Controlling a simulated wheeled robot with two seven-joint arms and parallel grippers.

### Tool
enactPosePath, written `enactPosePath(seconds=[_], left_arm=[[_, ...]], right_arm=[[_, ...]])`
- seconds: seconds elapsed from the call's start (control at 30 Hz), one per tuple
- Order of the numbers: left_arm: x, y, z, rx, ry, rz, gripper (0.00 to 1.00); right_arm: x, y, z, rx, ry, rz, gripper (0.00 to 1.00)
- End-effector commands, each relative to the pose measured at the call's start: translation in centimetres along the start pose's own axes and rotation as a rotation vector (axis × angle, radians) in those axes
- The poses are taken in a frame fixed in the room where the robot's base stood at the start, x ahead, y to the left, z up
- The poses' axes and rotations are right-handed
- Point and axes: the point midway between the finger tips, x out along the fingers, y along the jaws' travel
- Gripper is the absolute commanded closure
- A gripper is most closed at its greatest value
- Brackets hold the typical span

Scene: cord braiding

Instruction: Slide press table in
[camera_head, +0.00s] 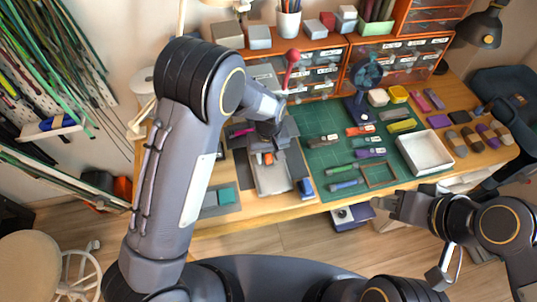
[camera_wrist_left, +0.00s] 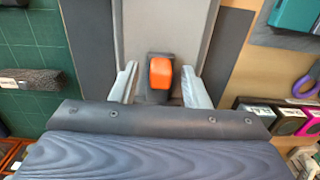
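The press table is a light grey slab (camera_head: 270,180) on a dark base, left of the green mat. It also shows in the wrist view (camera_wrist_left: 168,28), running away from the gripper. An orange-topped dark handle (camera_wrist_left: 161,73) stands at its near end in that view. My left gripper (camera_wrist_left: 160,84) is open, with one pale finger on each side of the handle and a small gap visible on both sides. In the head view the left gripper (camera_head: 265,150) is over the press and partly hidden by my arm. My right gripper (camera_head: 385,205) is off the table's front edge, apparently empty; its opening is unclear.
A green mat (camera_head: 325,158) with several tools lies to the right, beside a white tray (camera_head: 425,150). A red-knobbed lever (camera_head: 292,58) rises behind the press. Drawer units (camera_head: 400,55) line the back. A blue item (camera_head: 306,187) sits close to the slab's right side.

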Motion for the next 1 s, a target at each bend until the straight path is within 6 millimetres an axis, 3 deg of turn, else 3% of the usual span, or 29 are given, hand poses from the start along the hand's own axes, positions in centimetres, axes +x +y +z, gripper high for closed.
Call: enactPosePath(seconds=[0.23,0.63,1.0], left_arm=[[-0.9,0.1,0.0,0.000,0.000,0.001,0.58],[-7.1,0.1,0.0,0.001,0.001,0.002,0.58],[-7.8,0.0,0.0,0.000,0.000,0.000,0.58]], right_arm=[[0.1,0.0,0.1,0.000,0.000,0.000,0.64],[0.5,0.2,0.2,0.000,0.000,0.000,0.64],[0.5,0.2,0.2,0.000,0.000,0.000,0.64]])
